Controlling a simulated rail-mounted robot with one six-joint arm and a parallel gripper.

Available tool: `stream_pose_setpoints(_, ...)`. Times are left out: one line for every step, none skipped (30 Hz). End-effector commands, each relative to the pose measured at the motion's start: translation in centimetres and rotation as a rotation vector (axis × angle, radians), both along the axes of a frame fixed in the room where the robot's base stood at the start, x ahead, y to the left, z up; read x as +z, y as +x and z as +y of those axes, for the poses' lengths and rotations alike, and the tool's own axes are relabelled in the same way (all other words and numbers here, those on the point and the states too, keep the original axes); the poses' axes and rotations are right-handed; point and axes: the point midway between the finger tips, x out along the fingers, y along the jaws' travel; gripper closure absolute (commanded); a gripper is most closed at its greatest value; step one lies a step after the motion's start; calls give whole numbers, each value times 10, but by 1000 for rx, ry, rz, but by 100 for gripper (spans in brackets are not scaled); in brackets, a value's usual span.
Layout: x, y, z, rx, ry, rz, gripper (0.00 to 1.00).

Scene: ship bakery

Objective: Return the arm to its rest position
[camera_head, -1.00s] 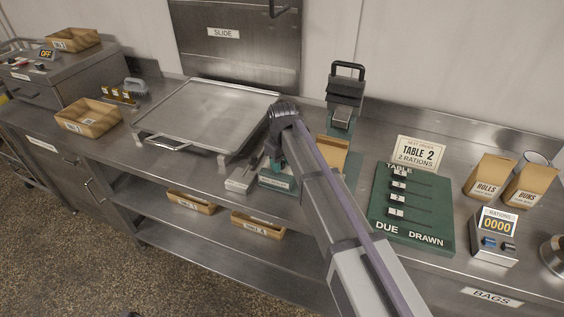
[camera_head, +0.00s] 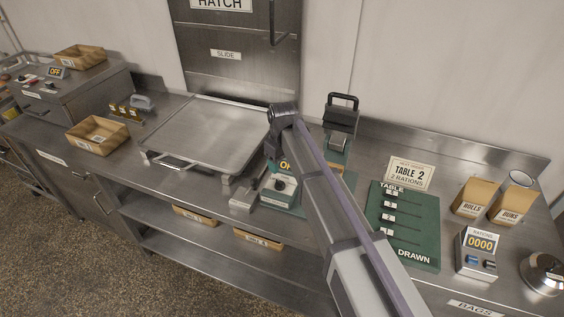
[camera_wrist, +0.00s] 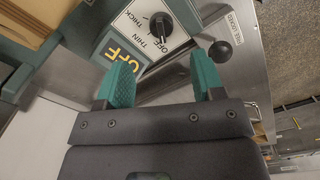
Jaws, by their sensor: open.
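My arm (camera_head: 325,200) reaches up and forward over the counter in the head view, its wrist bent down above a green slicing machine (camera_head: 282,200). My gripper (camera_wrist: 163,82) shows in the wrist view with two teal fingers apart and nothing between them. Beyond the fingertips are the machine's thin/thick dial (camera_wrist: 158,28) and its yellow OFF display (camera_wrist: 118,62). A black round knob (camera_wrist: 220,52) lies just past the right finger. In the head view the arm hides part of the machine, and the fingers are hard to make out there.
A large steel tray (camera_head: 215,130) is left of the arm below the hatch. A black-handled device (camera_head: 340,118) is behind the arm.

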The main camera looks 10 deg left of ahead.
Motion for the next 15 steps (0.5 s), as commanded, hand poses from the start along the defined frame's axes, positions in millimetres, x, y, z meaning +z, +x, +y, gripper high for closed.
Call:
stream_pose_setpoints(12,0,0,0,0,0,38)
stream_pose_setpoints(12,0,0,0,0,0,38)
stream_pose_setpoints(12,0,0,0,0,0,38)
stream_pose_setpoints(12,0,0,0,0,0,38)
stream_pose_setpoints(11,0,0,0,0,0,38)
stream_pose_setpoints(10,0,0,0,0,0,38)
stream_pose_setpoints(9,0,0,0,0,0,38)
stream_pose_setpoints(9,0,0,0,0,0,38)
stream_pose_setpoints(9,0,0,0,0,0,38)
stream_pose_setpoints(9,0,0,0,0,0,38)
stream_pose_setpoints(9,0,0,0,0,0,38)
stream_pose_setpoints(9,0,0,0,0,0,38)
stream_pose_setpoints(9,0,0,0,0,0,38)
stream_pose_setpoints(9,0,0,0,0,0,38)
stream_pose_setpoints(9,0,0,-11,0,0,38)
